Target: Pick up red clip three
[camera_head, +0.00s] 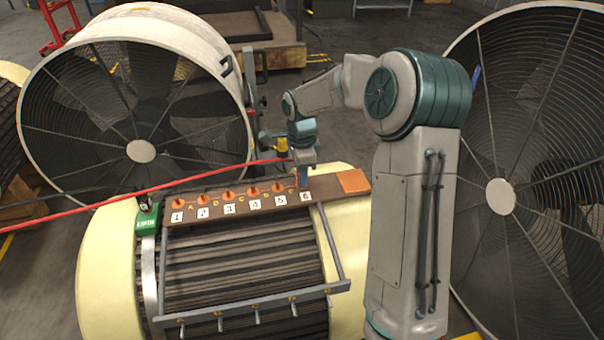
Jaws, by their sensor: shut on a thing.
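A brown board (330,186) lies along the top of a ribbed drum with cream ends. It carries a row of orange-red clips over white labels 1 to 5, and label 6 at the right end. The clip over label 3 (228,193) stands upright on the board, apart from my gripper. My gripper (303,178) points down at the board's right part, just above label 6. It is shut on a small blue piece (303,177), whose shape is hard to make out. My gripper hides the spot above label 6.
A red cable (130,193) stretches from the left edge to beside my gripper, passing above the clips. Large fans stand at left (140,100) and right (530,170). A metal frame (250,308) with several pegs crosses the drum's front. A green box (147,221) sits left of the board.

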